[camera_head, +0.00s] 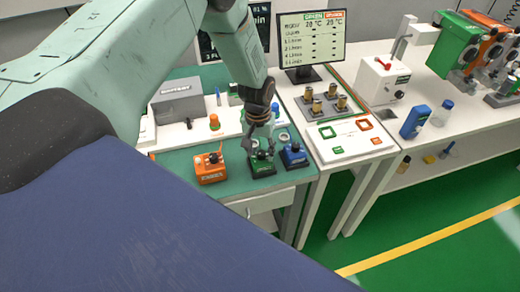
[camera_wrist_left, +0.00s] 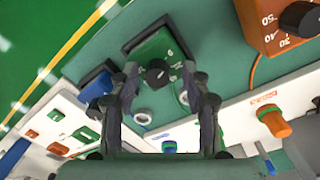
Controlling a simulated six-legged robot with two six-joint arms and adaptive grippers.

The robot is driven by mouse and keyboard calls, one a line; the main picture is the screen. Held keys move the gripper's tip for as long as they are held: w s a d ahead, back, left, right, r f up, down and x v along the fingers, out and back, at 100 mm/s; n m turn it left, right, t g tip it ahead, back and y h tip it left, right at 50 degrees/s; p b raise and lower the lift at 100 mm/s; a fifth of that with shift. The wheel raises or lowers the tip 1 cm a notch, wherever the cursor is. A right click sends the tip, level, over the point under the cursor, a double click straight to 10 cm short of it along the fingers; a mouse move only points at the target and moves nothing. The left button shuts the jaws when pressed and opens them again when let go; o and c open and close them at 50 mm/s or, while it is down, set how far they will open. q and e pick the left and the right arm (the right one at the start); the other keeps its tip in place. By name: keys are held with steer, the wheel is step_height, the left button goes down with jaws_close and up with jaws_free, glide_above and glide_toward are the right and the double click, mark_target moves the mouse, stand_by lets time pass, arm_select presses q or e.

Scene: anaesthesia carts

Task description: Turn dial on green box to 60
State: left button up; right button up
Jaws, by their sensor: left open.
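The green box (camera_head: 262,168) stands on the teal mat between an orange box and a blue box. Its black dial (camera_wrist_left: 157,71) sits on top in the left wrist view, with white marks around it too blurred to read. My left gripper (camera_head: 257,140) is open above the green box. In the left wrist view its two fingers (camera_wrist_left: 160,82) stand on either side of the dial, apart from each other. I cannot tell if they touch it. My right gripper is not in view.
The orange box (camera_head: 211,169) stands close left of the green box and the blue box (camera_head: 293,155) close right. A grey box (camera_head: 178,101) and an orange knob (camera_head: 214,121) are behind. A white table with metal cylinders (camera_head: 317,104) is to the right.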

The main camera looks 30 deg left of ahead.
arm_select(q)
steer(key=shift+d+r, duration=0.1)
steer(key=shift+d, duration=0.15)
steer(key=shift+c, duration=0.7)
steer(key=shift+w, duration=0.1)
steer(key=shift+c, duration=1.3)
steer(key=shift+a, duration=0.2)
steer(key=c, duration=0.3)
jaws_close()
steer(key=shift+d, duration=0.15)
steer(key=shift+m, duration=0.3)
steer(key=shift+b, duration=0.3)
steer(key=shift+m, duration=0.4)
